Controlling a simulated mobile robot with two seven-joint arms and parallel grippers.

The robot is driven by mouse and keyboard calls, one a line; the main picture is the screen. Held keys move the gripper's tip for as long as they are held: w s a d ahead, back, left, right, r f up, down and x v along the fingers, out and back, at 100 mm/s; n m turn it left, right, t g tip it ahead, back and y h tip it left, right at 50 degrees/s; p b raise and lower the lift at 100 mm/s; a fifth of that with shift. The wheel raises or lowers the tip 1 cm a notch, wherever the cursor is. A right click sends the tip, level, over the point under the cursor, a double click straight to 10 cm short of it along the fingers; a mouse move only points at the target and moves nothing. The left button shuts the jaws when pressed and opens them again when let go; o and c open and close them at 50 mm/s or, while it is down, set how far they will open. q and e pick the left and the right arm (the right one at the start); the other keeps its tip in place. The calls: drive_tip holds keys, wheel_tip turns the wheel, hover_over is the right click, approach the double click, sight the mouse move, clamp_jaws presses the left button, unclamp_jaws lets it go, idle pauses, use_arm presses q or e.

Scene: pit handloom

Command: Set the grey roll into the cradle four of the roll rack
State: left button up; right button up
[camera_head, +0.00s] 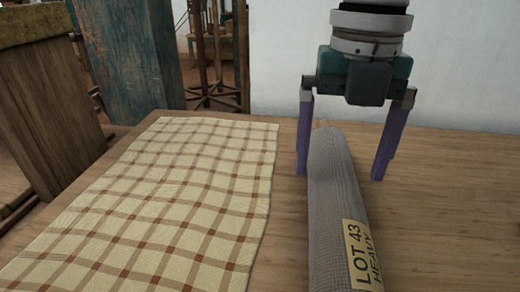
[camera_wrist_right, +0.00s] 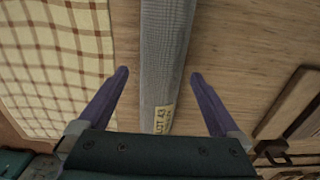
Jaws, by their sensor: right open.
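The grey roll (camera_head: 332,190) lies on the wooden table to the right of a checked cloth. It bears a yellow label reading LOT 43 HEAVY. Its near end runs out of the bottom of the head view. My right gripper (camera_head: 341,172) is open, with its purple fingers on either side of the roll and apart from it. In the right wrist view the roll (camera_wrist_right: 165,50) passes between the open fingers without visible contact. My left gripper is not in view. I cannot make out the roll rack or its cradle four in either view.
A cream and brown checked cloth (camera_head: 160,190) lies flat on the table left of the roll. The bare table (camera_head: 450,215) is clear on the right. A blue worn post (camera_head: 128,55) and a wooden frame (camera_head: 45,105) stand at the left. A white wall is behind.

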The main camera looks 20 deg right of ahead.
sight(335, 202)
drive_tip(key=f+b, duration=0.1)
drive_tip(key=f, duration=0.2)
drive_tip(key=f+b, duration=0.1)
drive_tip(key=f, duration=0.3)
drive_tip(key=shift+s+d+f, duration=0.1)
drive_tip(key=shift+s+f, duration=0.1)
drive_tip(key=shift+r, duration=0.1)
clamp_jaws()
idle(0.4)
